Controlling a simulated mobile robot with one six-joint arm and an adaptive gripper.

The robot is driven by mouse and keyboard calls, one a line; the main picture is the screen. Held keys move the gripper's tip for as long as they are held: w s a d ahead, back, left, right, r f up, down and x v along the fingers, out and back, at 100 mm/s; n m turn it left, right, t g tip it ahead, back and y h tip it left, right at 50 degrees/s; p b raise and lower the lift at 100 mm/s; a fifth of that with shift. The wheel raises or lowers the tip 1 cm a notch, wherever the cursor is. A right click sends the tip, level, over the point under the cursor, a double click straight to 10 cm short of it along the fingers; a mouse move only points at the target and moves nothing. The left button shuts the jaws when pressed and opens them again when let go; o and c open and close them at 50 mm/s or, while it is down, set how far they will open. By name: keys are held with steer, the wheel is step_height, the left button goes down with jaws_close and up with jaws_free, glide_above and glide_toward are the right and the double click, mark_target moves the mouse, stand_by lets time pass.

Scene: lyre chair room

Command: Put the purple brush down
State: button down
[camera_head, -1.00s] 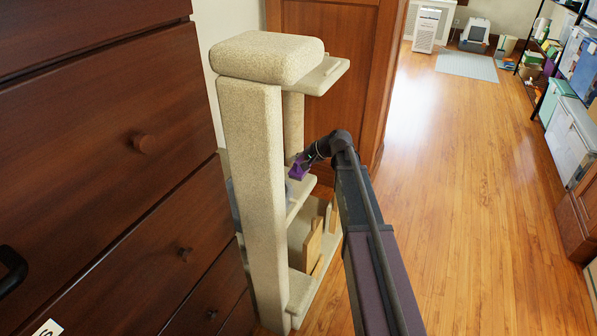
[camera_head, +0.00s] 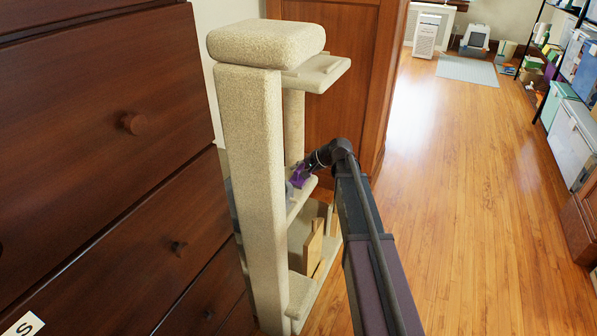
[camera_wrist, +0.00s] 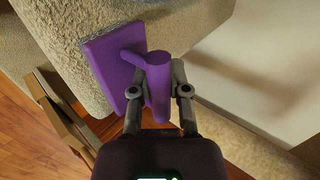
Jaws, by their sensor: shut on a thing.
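The purple brush (camera_wrist: 115,63) is in my gripper (camera_wrist: 158,85), with its handle between the two fingers in the wrist view. My gripper is shut on that handle. The brush's flat head points up and left, over or against a beige carpeted shelf (camera_wrist: 62,50); I cannot tell whether it touches. In the head view the brush (camera_head: 299,176) is a small purple patch at the middle shelf of the cat tree (camera_head: 250,180), and my gripper is mostly hidden there.
A dark wooden dresser (camera_head: 100,150) stands close on the left. A wooden cabinet (camera_head: 335,95) is behind the cat tree. A wooden board (camera_head: 313,248) leans at the lower shelf. The wooden floor on the right is clear, with shelving (camera_head: 575,70) at the far right.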

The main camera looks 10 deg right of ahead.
steer(key=shift+f, duration=0.1)
steer(key=c, duration=1)
jaws_free()
steer(key=shift+c, duration=0.2)
steer(key=o, duration=0.4)
steer(key=shift+s+d+r+p, duration=0.25)
steer(key=shift+d+r+p, duration=0.15)
steer(key=shift+r, duration=0.15)
steer(key=shift+p+v, duration=3.5)
steer(key=shift+v, duration=1.9)
steer(key=shift+s, duration=0.15)
